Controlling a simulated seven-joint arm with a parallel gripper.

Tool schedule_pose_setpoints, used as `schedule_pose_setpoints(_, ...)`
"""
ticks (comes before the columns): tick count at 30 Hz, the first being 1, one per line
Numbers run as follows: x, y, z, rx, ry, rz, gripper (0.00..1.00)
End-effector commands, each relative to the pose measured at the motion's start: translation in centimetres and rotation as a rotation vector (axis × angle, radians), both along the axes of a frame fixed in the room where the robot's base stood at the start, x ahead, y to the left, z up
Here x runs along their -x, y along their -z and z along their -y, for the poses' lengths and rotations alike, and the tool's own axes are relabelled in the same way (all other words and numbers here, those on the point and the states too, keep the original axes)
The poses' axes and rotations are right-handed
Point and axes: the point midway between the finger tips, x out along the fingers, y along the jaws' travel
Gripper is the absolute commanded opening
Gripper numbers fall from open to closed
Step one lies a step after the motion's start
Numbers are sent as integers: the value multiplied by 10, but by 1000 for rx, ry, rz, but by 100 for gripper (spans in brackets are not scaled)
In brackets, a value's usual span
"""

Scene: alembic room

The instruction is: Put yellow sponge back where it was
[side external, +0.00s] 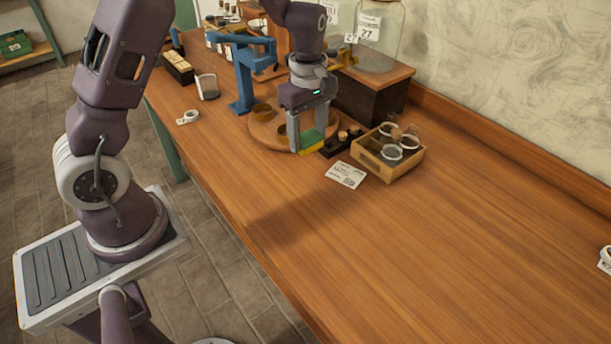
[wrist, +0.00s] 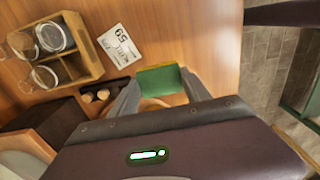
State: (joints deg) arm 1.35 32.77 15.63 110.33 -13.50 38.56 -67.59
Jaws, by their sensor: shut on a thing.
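The sponge (side external: 311,142) has a green layer and a yellow layer. My gripper (side external: 309,140) is shut on it, one finger on each side. In the side external view it is held at the front edge of a round wooden board (side external: 264,136); I cannot tell whether it touches the board or the table. In the wrist view the sponge (wrist: 162,80) shows its green face between the fingertips (wrist: 158,84), with a thin yellow edge.
A wooden crate with glass jars (side external: 403,170) and a dark holder with corks (side external: 338,143) stand to the right. A printed card (side external: 346,175) lies in front. A blue stand (side external: 243,75) rises behind left. The table's (side external: 420,260) near right area is clear.

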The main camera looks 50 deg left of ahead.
Motion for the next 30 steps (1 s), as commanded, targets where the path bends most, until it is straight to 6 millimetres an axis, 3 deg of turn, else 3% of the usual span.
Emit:
schedule_pose_setpoints(4, 0, 35, 4, 2, -1, -7, 5)
schedule_pose_setpoints(13, -1, 89, 3, 1, 0, -4, 5)
schedule_pose_setpoints(25, -1, 98, 3, 1, 1, -1, 5)
schedule_pose_setpoints(26, -1, 99, 3, 1, 1, -1, 57)
schedule_pose_setpoints(29, -1, 99, 3, 1, 1, 0, 77)
schedule_pose_setpoints(30, -1, 98, 3, 1, 1, 0, 77)
